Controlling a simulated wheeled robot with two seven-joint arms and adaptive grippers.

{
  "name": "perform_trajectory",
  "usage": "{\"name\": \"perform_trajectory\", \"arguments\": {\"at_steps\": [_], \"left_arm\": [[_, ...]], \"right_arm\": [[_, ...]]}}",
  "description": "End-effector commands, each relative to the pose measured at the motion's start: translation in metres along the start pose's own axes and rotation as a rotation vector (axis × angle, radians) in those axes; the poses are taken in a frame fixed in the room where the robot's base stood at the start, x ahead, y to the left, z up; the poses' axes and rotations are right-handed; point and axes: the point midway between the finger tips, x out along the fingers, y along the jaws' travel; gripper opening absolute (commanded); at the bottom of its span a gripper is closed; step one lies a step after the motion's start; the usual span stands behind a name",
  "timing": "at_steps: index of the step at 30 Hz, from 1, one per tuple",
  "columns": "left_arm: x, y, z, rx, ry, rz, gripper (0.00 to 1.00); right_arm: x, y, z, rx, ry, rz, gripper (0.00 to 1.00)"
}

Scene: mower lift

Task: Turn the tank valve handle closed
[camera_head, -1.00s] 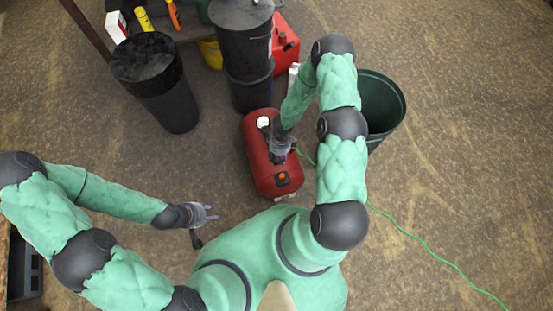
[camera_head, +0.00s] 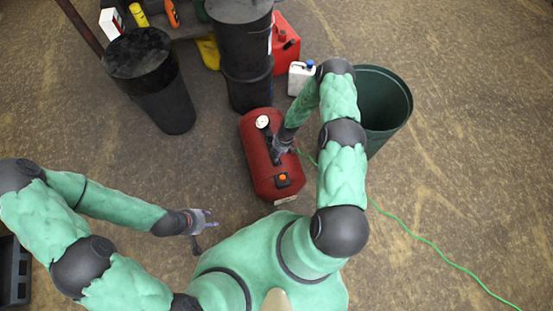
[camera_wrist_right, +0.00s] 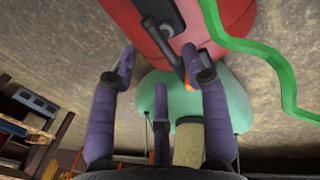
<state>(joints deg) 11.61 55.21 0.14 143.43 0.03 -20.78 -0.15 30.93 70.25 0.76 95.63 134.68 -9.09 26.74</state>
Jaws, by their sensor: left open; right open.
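The red tank (camera_head: 259,160) lies on the floor in the middle of the head view, with a round white gauge (camera_head: 263,122), a black top handle and an orange knob (camera_head: 283,180). My right gripper (camera_head: 286,146) is at the tank's right side, its fingers partly hidden there. In the right wrist view its purple fingers (camera_wrist_right: 160,62) are spread with nothing between them. The red tank (camera_wrist_right: 120,12) and a dark lever-like part (camera_wrist_right: 168,48) show just beyond the fingertips; I cannot tell whether this is the valve handle. My left gripper (camera_head: 207,218) is open and empty, left of the tank.
A green hose (camera_head: 425,240) runs from the tank across the floor and shows close by in the wrist view (camera_wrist_right: 238,42). A green bin (camera_head: 385,105), white jug (camera_head: 300,77), red can (camera_head: 286,45) and black bins (camera_head: 160,95) stand behind. The floor at right is mostly clear.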

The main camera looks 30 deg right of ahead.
Motion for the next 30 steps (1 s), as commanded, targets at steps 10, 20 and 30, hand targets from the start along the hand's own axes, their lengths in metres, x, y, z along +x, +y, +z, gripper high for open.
{"name": "perform_trajectory", "arguments": {"at_steps": [10, 20, 30], "left_arm": [[0.020, -0.007, -0.001, 0.000, 0.000, 0.000, 0.42], [0.021, -0.007, -0.001, 0.000, 0.000, 0.000, 0.42], [0.021, -0.007, -0.001, 0.000, 0.000, 0.000, 0.42]], "right_arm": [[0.045, 0.000, 0.000, -0.001, 0.000, 0.000, 0.47], [0.048, 0.000, 0.001, -0.001, -0.001, 0.000, 0.47], [0.048, 0.000, 0.000, -0.001, 0.000, 0.000, 0.00]]}}
